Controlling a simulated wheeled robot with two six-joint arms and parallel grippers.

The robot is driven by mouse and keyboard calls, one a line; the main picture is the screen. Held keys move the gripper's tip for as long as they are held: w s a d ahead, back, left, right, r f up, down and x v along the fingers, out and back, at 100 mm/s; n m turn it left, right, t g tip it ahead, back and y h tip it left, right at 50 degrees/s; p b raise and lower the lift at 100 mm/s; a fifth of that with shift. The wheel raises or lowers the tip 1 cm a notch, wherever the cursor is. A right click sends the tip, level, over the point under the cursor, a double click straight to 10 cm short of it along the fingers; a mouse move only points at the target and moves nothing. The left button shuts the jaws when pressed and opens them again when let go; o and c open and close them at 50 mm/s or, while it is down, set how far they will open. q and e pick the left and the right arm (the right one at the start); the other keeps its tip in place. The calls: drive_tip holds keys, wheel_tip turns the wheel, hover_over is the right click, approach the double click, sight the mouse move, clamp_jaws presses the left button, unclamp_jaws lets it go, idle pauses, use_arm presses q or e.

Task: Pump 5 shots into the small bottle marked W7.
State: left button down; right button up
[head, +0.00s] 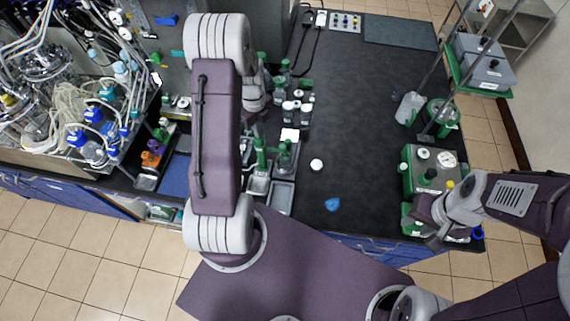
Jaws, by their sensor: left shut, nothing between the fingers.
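Several small bottles with grey-white caps and green parts (288,110) stand on the dark bench just right of my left arm. Their labels are too small to read, so I cannot tell which is W7. Taller green-topped bottles (285,155) stand nearer, in a grey tray (283,196); I cannot tell whether one carries a pump. My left gripper (256,122) is shut and empty beside the small bottles, partly hidden by my arm. My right gripper (434,222) is at the right, by a green rack; its fingers are not clear.
A round white object (316,165) and a blue piece (332,204) lie on the bench (365,120), whose middle is otherwise clear. A green rack (432,171) and a clear container (408,108) stand at right. Bioreactor vessels and tubing (50,65) crowd the left.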

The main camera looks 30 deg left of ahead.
use_arm(q)
drive_tip(key=shift+f+b, duration=0.8)
drive_tip(key=shift+f, duration=0.4)
drive_tip(key=shift+r, duration=0.1)
drive_tip(key=shift+r+p, duration=1.65)
drive_tip(key=shift+r, duration=0.1)
drive_tip(key=shift+r, duration=0.1)
wheel_tip(320, 180, up, 6)
drive_tip(key=p, duration=0.5)
drive_tip(key=shift+f, duration=0.2)
